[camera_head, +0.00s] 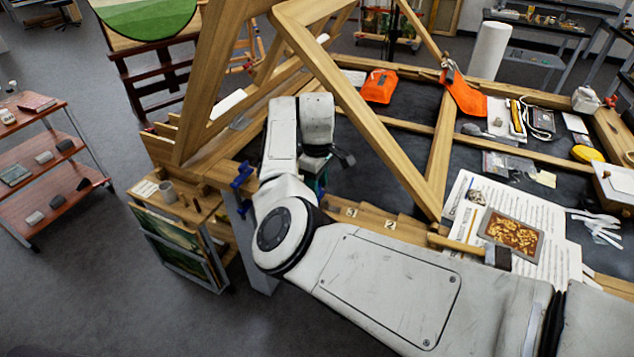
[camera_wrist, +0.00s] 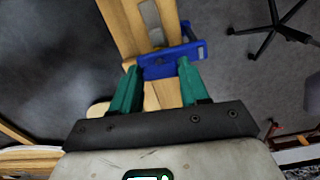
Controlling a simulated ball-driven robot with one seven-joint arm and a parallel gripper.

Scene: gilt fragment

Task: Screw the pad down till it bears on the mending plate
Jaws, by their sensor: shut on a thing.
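My gripper (camera_wrist: 159,66) has its two green fingers spread around part of a blue clamp (camera_wrist: 180,60) in the wrist view, and it is shut on it. The clamp sits across a pale wooden beam (camera_wrist: 125,25). A grey patch (camera_wrist: 157,37) shows on the wood just beyond the clamp; I cannot tell whether it is the mending plate. The pad is not clearly visible, nor whether it touches anything. In the head view my gripper (camera_head: 320,184) is mostly hidden behind my arm. A blue clamp (camera_head: 241,176) shows at the wooden edge left of my arm; I cannot tell if it is the same one.
A large timber frame (camera_head: 350,100) stands over the dark worktable around my arm. Papers and a gilt fragment (camera_head: 513,234) lie on the right. An orange pouch (camera_head: 379,86) lies behind. A small wooden cabinet (camera_head: 172,205) holding pictures stands at left, with open floor beyond.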

